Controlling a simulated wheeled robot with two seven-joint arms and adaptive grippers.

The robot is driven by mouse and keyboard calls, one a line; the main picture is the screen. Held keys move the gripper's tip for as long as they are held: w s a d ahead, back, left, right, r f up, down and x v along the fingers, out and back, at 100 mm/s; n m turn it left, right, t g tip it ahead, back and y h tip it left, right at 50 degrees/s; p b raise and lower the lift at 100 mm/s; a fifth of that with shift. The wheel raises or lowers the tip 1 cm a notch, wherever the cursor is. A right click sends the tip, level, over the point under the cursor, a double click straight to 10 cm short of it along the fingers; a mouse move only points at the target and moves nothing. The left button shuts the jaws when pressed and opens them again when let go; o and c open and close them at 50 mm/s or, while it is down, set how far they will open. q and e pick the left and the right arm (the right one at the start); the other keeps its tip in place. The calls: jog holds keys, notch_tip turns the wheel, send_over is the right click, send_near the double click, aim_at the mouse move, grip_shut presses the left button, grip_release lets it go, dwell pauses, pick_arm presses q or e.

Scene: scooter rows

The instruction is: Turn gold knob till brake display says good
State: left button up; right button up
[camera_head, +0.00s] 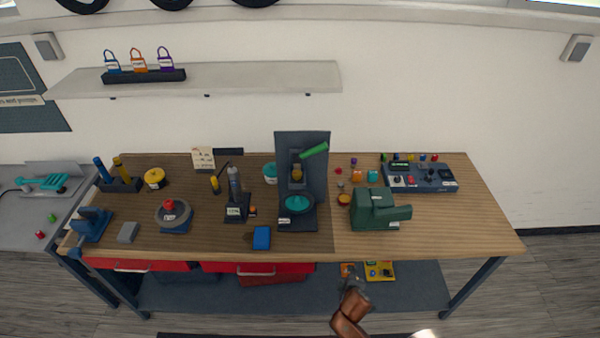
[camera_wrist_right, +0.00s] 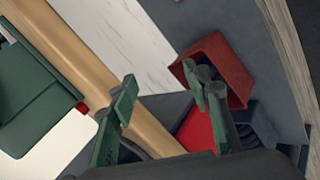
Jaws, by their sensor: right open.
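A small display (camera_head: 234,211) with a pale readout stands at the foot of a grey upright post (camera_head: 234,183); its text is too small to read surely. Gold-coloured candidates for the knob are a round piece (camera_head: 344,198) left of the green machine and a piece (camera_head: 297,173) on the dark upright stand; I cannot tell which is the gold knob. My right gripper (camera_head: 356,274) is in front of the bench's front edge, apart from these things. In the wrist view its fingers (camera_wrist_right: 163,105) are spread and empty. My left gripper is not in view.
The green machine (camera_head: 373,211) stands right of the dark stand (camera_head: 316,165) with its teal disc. A blue block (camera_head: 262,238) lies near the front edge. A control panel (camera_head: 425,178) sits at back right. The bench's right end (camera_head: 470,228) is clear. Red drawers (camera_head: 258,268) hang below.

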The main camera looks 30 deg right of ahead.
jog(key=w+d+r+n+t, duration=0.1)
jog(key=w+r, duration=0.1)
jog(key=r, duration=0.1)
jog(key=w+d+r+n+t+h+p, duration=0.1)
jog(key=w+r, duration=0.1)
jog(key=r, duration=0.2)
jog(key=w+d+r+n, duration=0.1)
jog(key=w+r+n, duration=0.1)
jog(key=r, duration=0.2)
jog(key=shift+w+d+r+t+h, duration=0.15)
jog(key=shift+w+r+t+h, duration=0.05)
jog(key=shift+t+h, duration=0.2)
jog(key=w+r+n+t+p, duration=0.2)
jog(key=w+r+n+t, duration=0.2)
jog(key=w+r+n, duration=0.4)
jog(key=n+t+y+p, duration=0.1)
jog(key=n+t+y, duration=0.35)
jog(key=n, duration=1.15)
send_near(299, 176)
jog(key=w, duration=0.3)
jog(key=shift+g+y, duration=0.25)
jog(key=shift+y, duration=0.2)
jog(key=w, duration=0.3)
jog(key=w+d, duration=0.1)
jog(key=w, duration=0.3)
jog(key=shift+d+r, duration=0.2)
jog(key=shift+r, duration=0.05)
jog(key=shift+c, duration=0.2)
